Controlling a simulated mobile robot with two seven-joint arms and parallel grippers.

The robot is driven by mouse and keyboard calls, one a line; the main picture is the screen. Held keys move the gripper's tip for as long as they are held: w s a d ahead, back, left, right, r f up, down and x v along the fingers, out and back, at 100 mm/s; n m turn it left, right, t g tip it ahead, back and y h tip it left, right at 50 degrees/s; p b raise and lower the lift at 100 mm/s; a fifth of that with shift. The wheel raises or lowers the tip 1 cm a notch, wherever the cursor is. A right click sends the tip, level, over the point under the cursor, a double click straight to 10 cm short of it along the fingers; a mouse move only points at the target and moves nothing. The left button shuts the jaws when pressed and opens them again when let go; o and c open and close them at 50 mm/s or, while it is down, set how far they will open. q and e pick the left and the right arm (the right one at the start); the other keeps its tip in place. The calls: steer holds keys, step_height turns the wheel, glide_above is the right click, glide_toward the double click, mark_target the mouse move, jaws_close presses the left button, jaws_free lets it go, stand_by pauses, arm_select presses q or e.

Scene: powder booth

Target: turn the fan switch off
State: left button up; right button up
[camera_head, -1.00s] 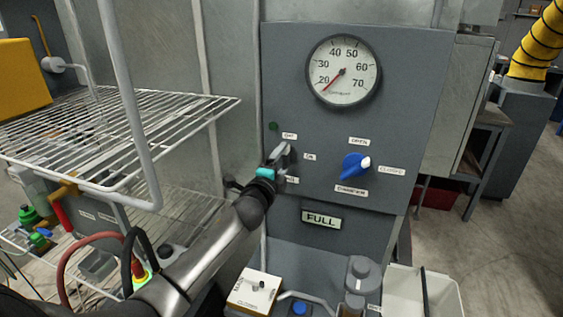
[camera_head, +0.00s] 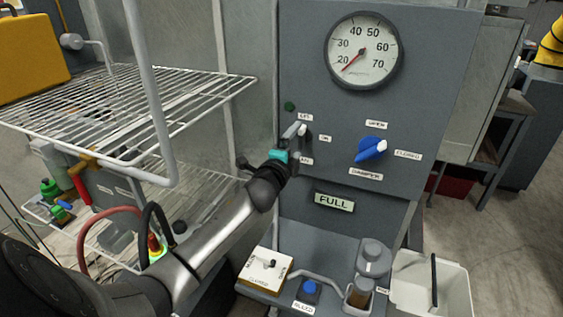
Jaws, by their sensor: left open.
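The fan switch is on the grey control panel (camera_head: 430,60), among an upper label (camera_head: 305,117), an "ON" label (camera_head: 325,138) to the right and a partly covered lower label (camera_head: 306,161). My left gripper (camera_head: 297,131) is open at this spot, its grey fingers in front of the panel below the upper label. The fingers and teal wrist part hide most of the switch. A pale tip shows by the fingertips; I cannot tell its setting or whether the fingers touch it. My right gripper is not in view.
A blue damper knob (camera_head: 370,150) sits right of the switch, below a round gauge (camera_head: 363,50). A dark green lamp (camera_head: 289,106) is above left. A wire rack (camera_head: 120,110) stands close on the left. A small shelf with a blue button (camera_head: 310,287) and jars lies below.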

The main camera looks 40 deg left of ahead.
arm_select(q)
steer(key=v, duration=1.4)
steer(key=shift+s, duration=0.1)
